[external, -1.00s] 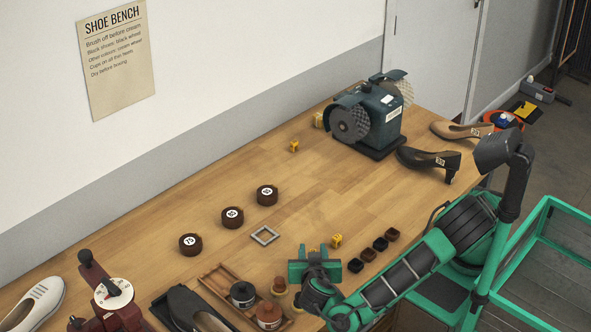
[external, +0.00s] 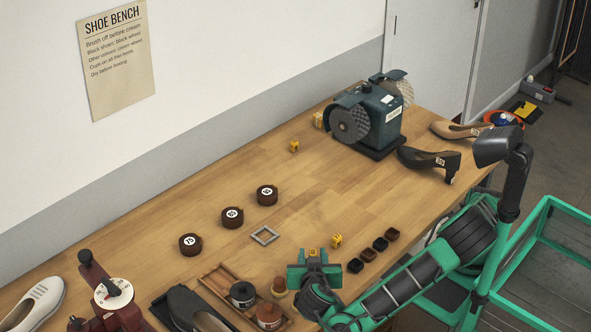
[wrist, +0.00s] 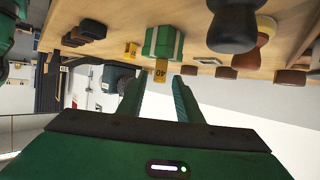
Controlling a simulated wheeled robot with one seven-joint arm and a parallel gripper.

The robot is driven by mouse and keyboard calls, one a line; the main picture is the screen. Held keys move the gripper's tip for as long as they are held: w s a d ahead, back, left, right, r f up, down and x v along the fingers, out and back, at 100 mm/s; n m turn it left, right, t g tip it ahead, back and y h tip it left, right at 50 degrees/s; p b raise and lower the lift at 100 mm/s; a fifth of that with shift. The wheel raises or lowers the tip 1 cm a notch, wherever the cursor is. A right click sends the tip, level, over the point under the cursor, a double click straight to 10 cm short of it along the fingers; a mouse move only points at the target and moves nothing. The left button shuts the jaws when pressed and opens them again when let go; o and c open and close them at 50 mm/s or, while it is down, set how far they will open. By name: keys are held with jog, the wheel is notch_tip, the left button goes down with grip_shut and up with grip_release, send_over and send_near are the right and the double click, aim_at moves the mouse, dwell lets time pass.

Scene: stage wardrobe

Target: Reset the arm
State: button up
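My gripper (external: 314,262) is over the front edge of the bench, right of the wooden tray. In the wrist view its two green fingers (wrist: 157,88) are apart, with nothing held between them. Beyond the fingertips are a yellow block marked 40 (wrist: 161,73) and a green box with a pale band (wrist: 164,43); both are clear of the fingers. My arm reaches in from the lower right, bent and low beside the bench. In the external view the gripper hides most of what is just behind it.
A grinder (external: 378,118) and heeled shoes (external: 427,160) are farther off. The bench middle is mostly clear.

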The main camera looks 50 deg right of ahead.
jog(key=w+d, duration=0.2)
jog(key=w+d+g, duration=0.1)
jog(key=d, duration=0.1)
jog(key=w+d+g, duration=0.1)
jog(key=w+d, duration=0.1)
jog(key=shift+w+r+h, duration=0.3)
jog(key=shift+w+r, duration=0.05)
jog(key=w+d+g, duration=0.1)
jog(key=w+d, duration=0.1)
jog(key=d, duration=0.1)
jog(key=w+d+g, duration=0.1)
jog(key=w+d, duration=0.1)
jog(key=d, duration=0.1)
jog(key=w+d+g, duration=0.1)
jog(key=w+d, duration=0.1)
jog(key=d, duration=0.2)
jog(key=shift+r+g, duration=0.3)
jog(key=s+d+r+n+g+y, duration=0.15)
jog(key=d+g+y, duration=0.4)
jog(key=d, duration=2.25)
jog(key=s+d+t+y, duration=0.1)
jog(key=s+d+y, duration=0.1)
jog(key=s+d, duration=0.4)
jog(key=s+d+n+y, duration=0.1)
jog(key=s+d+y, duration=0.2)
jog(key=s, duration=1.1)
jog(key=d, duration=0.2)
jog(key=shift+d+t, duration=0.35)
jog(key=shift+d, duration=0.05)
